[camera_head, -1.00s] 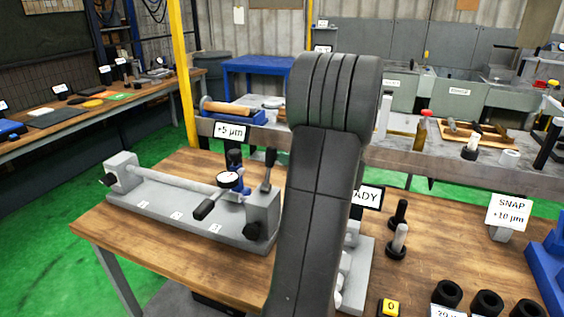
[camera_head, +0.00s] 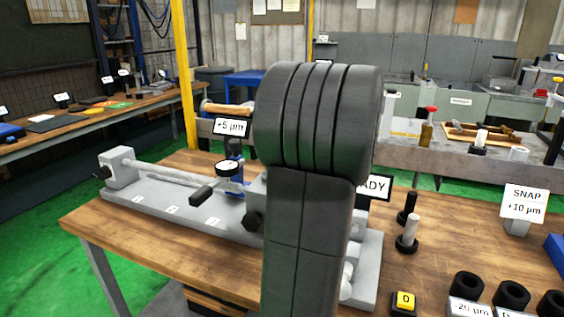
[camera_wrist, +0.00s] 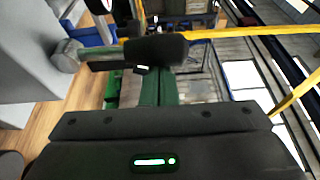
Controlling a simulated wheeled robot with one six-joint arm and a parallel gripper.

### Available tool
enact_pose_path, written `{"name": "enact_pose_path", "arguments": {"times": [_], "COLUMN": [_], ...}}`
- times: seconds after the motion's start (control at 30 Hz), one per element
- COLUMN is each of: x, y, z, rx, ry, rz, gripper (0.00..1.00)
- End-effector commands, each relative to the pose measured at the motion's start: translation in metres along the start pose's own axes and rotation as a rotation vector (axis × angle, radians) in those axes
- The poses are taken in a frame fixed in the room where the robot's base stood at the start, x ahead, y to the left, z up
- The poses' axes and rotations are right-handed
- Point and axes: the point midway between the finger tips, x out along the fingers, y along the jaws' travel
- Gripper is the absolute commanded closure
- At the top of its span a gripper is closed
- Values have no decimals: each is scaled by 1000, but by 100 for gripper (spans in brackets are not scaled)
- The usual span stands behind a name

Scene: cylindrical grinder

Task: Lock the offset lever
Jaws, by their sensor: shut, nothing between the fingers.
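The grey bench fixture (camera_head: 190,208) stands on the wooden table, with a horizontal bar and a round dial gauge (camera_head: 230,168). A lever with a black grip (camera_head: 202,195) sticks out from its front. The upright black-handled lever is hidden behind my arm. In the wrist view a black grip (camera_wrist: 155,48) on a grey rod extends from a grey block; I cannot tell which lever it is. My gripper (camera_wrist: 160,120) shows as a dark body with a green light, shut and empty, apart from the grip. In the head view my arm hides it.
A "+5 µm" sign (camera_head: 231,127) stands behind the fixture. On the right are black and grey pins (camera_head: 407,230), a yellow "0" button (camera_head: 404,301), several black rings (camera_head: 512,294) and a "SNAP +10 µm" sign (camera_head: 524,203).

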Motion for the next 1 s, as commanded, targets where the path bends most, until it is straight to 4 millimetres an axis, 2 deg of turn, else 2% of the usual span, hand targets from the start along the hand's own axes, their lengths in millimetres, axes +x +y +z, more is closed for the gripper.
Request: {"name": "enact_pose_path", "arguments": {"times": [0.03,0.6,1.0], "x": [-1,-12,-15], "y": [9,6,3], "z": [4,33,43], "rx": [-33,-351,-458], "ry": [0,-1,0], "rz": [-12,-122,-160], "gripper": [100,100,100]}}
